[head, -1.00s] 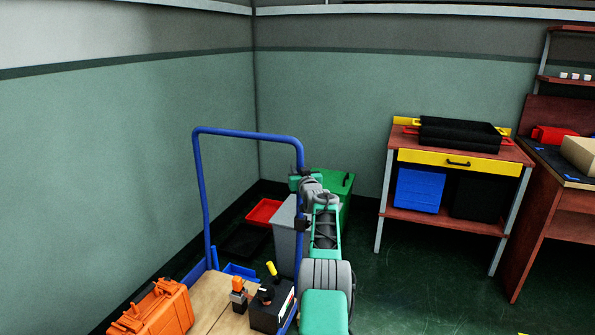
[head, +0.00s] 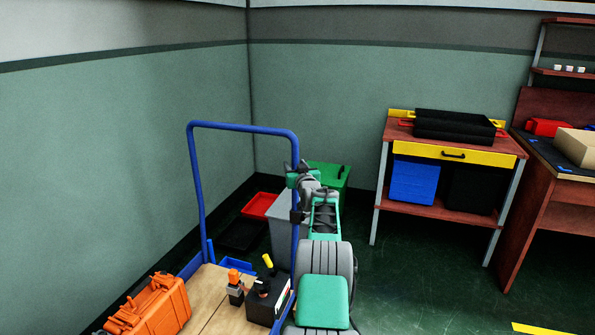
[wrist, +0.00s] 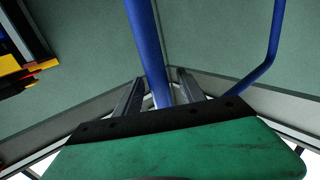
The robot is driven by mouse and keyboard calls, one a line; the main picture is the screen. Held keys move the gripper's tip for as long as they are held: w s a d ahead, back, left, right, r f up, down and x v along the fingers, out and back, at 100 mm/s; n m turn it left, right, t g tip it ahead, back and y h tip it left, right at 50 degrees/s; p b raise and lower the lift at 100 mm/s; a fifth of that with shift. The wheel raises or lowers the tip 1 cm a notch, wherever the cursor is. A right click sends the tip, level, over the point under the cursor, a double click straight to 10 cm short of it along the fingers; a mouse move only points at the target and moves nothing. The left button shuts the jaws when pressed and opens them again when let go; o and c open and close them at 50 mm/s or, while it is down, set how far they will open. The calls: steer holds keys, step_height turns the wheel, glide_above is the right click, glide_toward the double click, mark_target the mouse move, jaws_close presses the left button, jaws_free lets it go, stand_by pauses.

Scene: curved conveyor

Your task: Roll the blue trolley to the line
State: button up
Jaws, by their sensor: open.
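The blue trolley (head: 192,165) stands at the lower left of the head view, with an upright blue tube handle and a wooden deck. My arm reaches to the handle's right-hand post. In the wrist view my gripper (wrist: 160,80) is open, with one dark finger on each side of a blue handle post (wrist: 147,45). I cannot tell whether either finger touches it. The other post shows at the right of that view. A yellow floor strip (head: 545,329) shows at the lower right edge of the head view; I cannot tell whether it is the line.
An orange case (head: 150,308) and a dark battery-like box (head: 268,298) are on the trolley. Red (head: 259,205), grey and green bins stand behind it by the wall corner. A red-topped workbench (head: 398,133) stands right; open dark green floor lies before it.

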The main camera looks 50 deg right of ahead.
steer(key=shift+v, duration=2.3)
